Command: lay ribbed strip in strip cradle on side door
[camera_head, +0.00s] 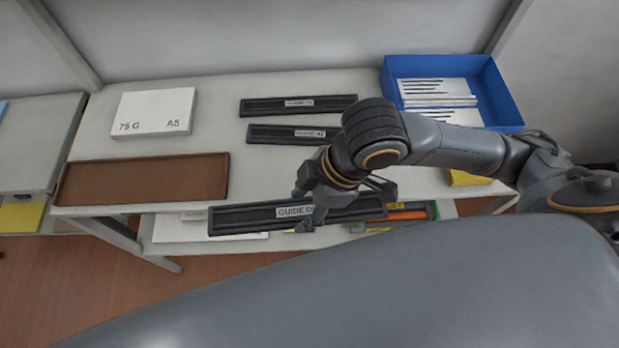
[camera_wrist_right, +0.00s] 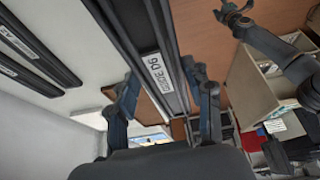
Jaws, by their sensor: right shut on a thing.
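A long black ribbed strip labelled "GUIDE D" (camera_head: 240,218) is held by my right gripper (camera_head: 308,208), in front of the table's front edge in the head view. In the right wrist view, the strip (camera_wrist_right: 160,50), labelled "GUIDE D6", runs between the two fingers of the right gripper (camera_wrist_right: 165,108), which is shut on it. In that view another arm, my left, ends in a small gripper (camera_wrist_right: 234,14) at the top right; its jaws are too small to judge. I cannot make out a side door or a strip cradle in either view.
Two more dark strips, one far (camera_head: 262,106) and one nearer (camera_head: 270,134), lie on the white table (camera_head: 230,90). A paper pack (camera_head: 153,111), a brown tray (camera_head: 142,180) and a blue bin (camera_head: 505,95) stand there too. Bare tabletop shows between tray and strips.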

